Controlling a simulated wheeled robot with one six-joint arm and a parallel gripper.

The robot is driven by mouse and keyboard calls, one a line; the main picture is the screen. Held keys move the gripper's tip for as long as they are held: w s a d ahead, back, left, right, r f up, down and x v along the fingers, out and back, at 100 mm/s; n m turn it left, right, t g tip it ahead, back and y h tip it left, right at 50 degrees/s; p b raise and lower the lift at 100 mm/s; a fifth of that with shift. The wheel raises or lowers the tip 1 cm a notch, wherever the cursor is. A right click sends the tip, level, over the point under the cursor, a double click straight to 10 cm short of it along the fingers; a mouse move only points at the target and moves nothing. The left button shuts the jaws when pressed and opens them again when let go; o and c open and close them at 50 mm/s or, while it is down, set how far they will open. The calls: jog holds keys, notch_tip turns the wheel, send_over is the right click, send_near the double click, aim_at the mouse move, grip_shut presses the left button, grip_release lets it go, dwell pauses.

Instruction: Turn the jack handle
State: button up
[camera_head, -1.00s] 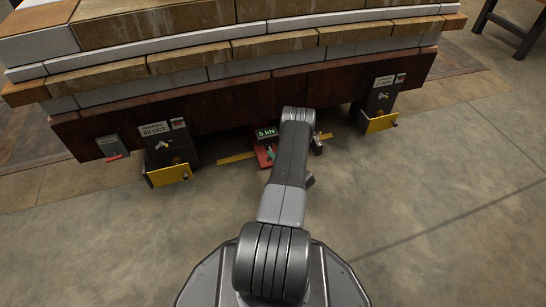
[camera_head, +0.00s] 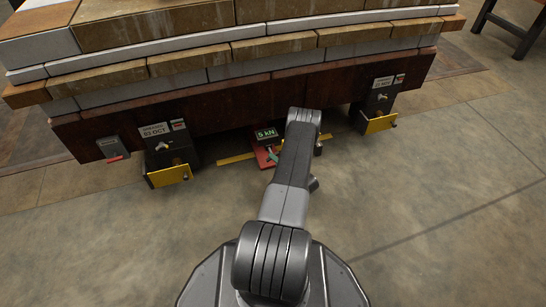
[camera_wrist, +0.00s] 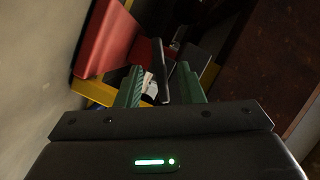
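The red jack (camera_head: 265,157) sits on the floor under the front edge of the rusty beam, partly hidden by my arm. A small display (camera_head: 266,134) above it reads 5 kN. In the wrist view a red body (camera_wrist: 105,40) fills the upper left. A dark upright bar (camera_wrist: 160,68), seemingly the jack handle, stands between the green fingers of my gripper (camera_wrist: 161,88). The fingers are apart, with gaps visible beside the bar. I cannot tell how deep the bar sits between them. My gripper is mostly hidden behind my arm in the head view.
The rusty beam (camera_head: 225,107) carries stacked brown and white blocks close above. Dark supports with yellow plates (camera_head: 168,176) (camera_head: 381,124) stand left and right of the jack. A grey box with a red lever (camera_head: 112,148) hangs at far left. The foreground floor is clear.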

jog(key=p+v, duration=0.3)
jog(key=v, duration=0.8)
jog(key=shift+s, duration=0.15)
jog(key=shift+b+x, duration=2.25)
jog(key=shift+x, duration=4.65)
jog(key=shift+d, duration=0.1)
